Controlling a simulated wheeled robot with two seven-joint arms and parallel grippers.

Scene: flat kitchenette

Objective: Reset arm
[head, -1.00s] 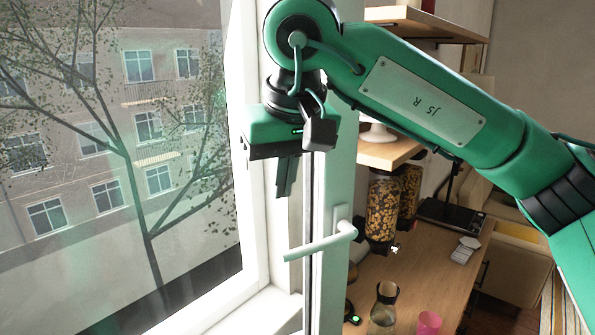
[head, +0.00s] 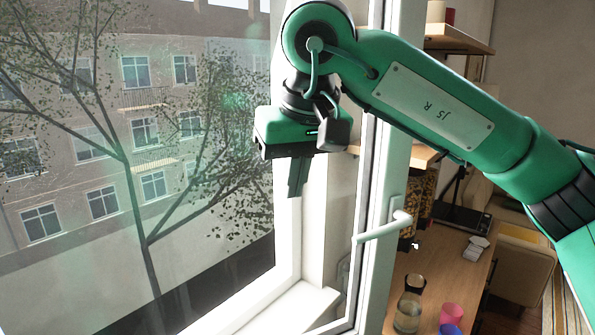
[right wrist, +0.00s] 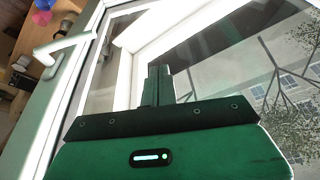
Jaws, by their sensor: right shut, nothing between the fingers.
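My right arm, green and marked "J5 R", comes in from the right in the head view. Its gripper (head: 297,178) hangs fingers down in front of the window opening, left of the window handle (head: 384,227). The fingers are together and empty; they also show closed in the right wrist view (right wrist: 157,85). The gripper is apart from the handle. The white window sash (head: 392,160) stands open, with its handle turned sideways; the handle shows at upper left in the right wrist view (right wrist: 62,48). My left gripper is in neither view.
Right of the sash, a wooden counter (head: 455,270) holds a glass carafe (head: 408,305), a pink cup (head: 452,313) and a blue item (head: 449,329). A shelf (head: 458,40) is above. The white window frame and sill (head: 285,310) lie below the gripper.

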